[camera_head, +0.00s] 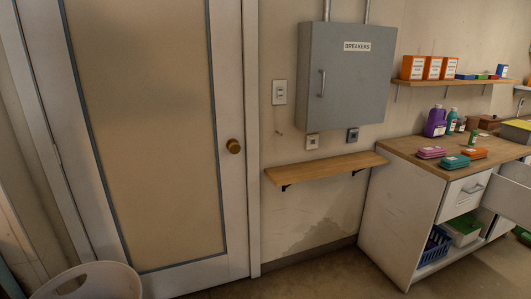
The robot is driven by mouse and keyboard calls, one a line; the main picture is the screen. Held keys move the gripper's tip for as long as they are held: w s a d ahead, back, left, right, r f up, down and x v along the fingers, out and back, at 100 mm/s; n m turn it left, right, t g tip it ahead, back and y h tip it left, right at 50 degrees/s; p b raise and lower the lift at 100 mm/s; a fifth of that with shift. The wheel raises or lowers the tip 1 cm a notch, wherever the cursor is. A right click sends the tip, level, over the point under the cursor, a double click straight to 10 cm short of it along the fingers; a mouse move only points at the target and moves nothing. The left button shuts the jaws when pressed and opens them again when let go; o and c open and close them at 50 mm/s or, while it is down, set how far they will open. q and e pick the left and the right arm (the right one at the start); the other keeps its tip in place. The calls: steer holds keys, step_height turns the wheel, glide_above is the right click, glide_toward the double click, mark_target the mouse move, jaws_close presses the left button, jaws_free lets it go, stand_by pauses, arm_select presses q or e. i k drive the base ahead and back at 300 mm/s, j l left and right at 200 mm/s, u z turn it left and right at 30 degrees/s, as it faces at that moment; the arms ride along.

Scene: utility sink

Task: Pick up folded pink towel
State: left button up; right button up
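A small folded pink towel (432,152) lies flat on the wooden top of the white cabinet at the right, near its left front side. A folded teal towel (454,162) and a folded orange towel (474,153) lie close to it. Neither of my grippers is in view.
A purple jug (435,122) and bottles stand behind the towels. An open drawer (505,200) juts out at the right. A narrow, empty wooden shelf (325,168) is left of the cabinet. A white basket-like container (95,283) stands at bottom left, before the door (145,130).

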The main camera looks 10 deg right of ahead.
mark_target(433, 152)
steer(key=i+j+z, duration=0.15)
steer(key=i+z, duration=0.3)
steer(key=i, duration=0.8)
steer(key=i+j+z, duration=0.1)
steer(key=i+z, duration=0.25)
steer(key=i, duration=0.95)
